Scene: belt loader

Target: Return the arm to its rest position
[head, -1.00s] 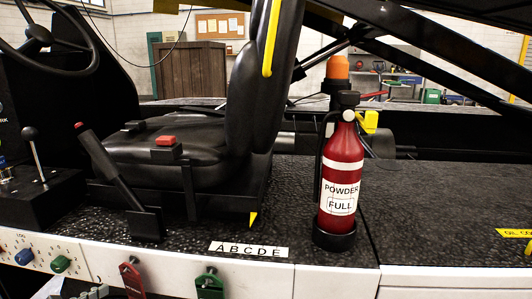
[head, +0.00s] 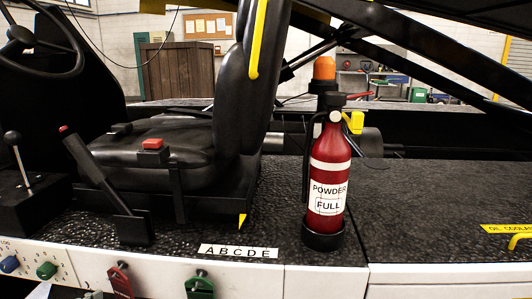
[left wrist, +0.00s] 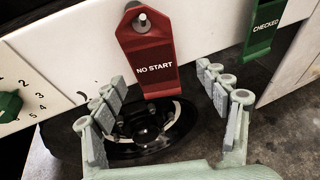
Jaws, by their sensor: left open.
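My left gripper (left wrist: 165,115) shows in the left wrist view with its two grey fingers apart and nothing between them. A red tag (left wrist: 150,50) reading "NO START" hangs from a peg on the white side panel just beyond the fingertips, apart from them as far as I can tell. A green tag (left wrist: 263,28) reading "CHECKED" hangs to its right. In the head view the red tag (head: 120,281) and the green tag (head: 200,286) hang at the lower edge.
The loader's deck carries a black seat (head: 165,140), a lever (head: 95,175) and a red fire extinguisher (head: 328,180) standing upright. Knobs (head: 47,270) sit on the white panel at left. A wheel (left wrist: 150,130) lies below the tags.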

